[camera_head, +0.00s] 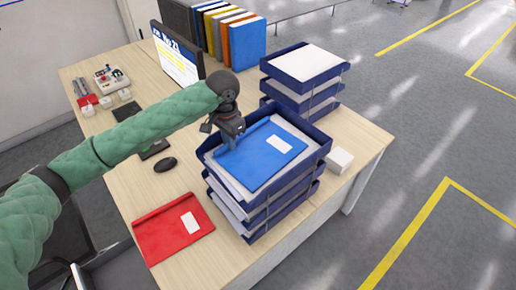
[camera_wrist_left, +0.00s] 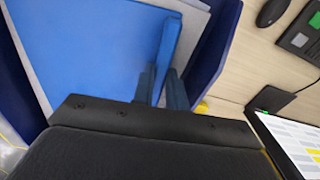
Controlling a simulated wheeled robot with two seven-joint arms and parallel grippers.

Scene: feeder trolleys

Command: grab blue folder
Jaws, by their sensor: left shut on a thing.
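The blue folder (camera_head: 262,158) with a white label lies on white paper in the top tier of the near blue letter tray stack (camera_head: 289,192). My left gripper (camera_head: 229,143) is over the folder's left edge and shut on it. In the left wrist view the folder (camera_wrist_left: 95,45) fills the upper left, and its raised edge runs to the fingers (camera_wrist_left: 162,88). The fingertips are partly hidden behind the gripper body in the head view. My right gripper is not in view.
A red folder (camera_head: 172,228) lies on the desk (camera_head: 130,194) left of the near stack. A second tray stack (camera_head: 301,80) stands behind. A monitor (camera_head: 177,55), a mouse (camera_head: 165,164), upright binders (camera_head: 247,42) and a small white box (camera_head: 340,160) are nearby.

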